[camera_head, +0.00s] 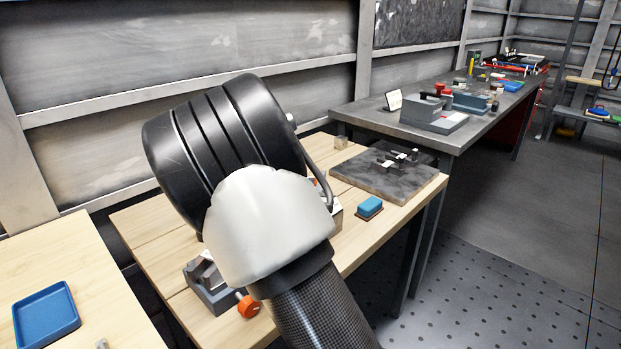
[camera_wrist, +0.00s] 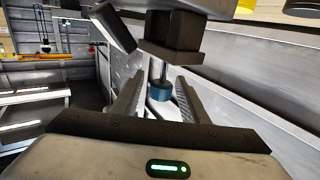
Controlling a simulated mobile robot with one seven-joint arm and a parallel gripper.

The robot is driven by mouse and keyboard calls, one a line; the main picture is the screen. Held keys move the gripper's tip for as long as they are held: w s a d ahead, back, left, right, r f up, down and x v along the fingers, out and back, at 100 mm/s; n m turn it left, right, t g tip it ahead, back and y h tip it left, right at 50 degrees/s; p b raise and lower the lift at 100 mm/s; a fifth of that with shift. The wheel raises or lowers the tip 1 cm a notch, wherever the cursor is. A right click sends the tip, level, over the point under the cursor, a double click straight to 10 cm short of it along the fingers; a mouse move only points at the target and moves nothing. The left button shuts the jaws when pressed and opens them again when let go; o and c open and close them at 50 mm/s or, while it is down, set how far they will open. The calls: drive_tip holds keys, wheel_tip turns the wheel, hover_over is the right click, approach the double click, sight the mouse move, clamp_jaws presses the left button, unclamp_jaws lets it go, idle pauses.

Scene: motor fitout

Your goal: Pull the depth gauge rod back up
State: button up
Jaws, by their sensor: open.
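In the wrist view, my gripper (camera_wrist: 160,97) is open, with one finger on each side of a blue round knob (camera_wrist: 160,90). Gaps show between the knob and both fingers. The knob sits on the end of a thin metal rod (camera_wrist: 157,68), which looks like the depth gauge rod. The rod comes out of a dark block (camera_wrist: 172,38) at the top of the picture. In the head view, my arm covers my gripper, the knob and the rod.
In the head view, a dark stone plate (camera_head: 372,184) with small metal parts and a blue block (camera_head: 369,205) lie on the wooden bench. A grey vise with an orange knob (camera_head: 248,306) stands near my arm. A blue tray (camera_head: 47,314) is at left.

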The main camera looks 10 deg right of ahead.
drive_tip(key=shift+x, duration=0.85)
clamp_jaws()
drive_tip(key=shift+r+p, duration=0.9)
drive_tip(key=shift+r, duration=0.9)
unclamp_jaws()
drive_tip(key=shift+s+a, duration=0.1)
drive_tip(key=shift+s, duration=0.05)
drive_tip(key=p+v, duration=0.2)
drive_tip(key=v, duration=1.5)
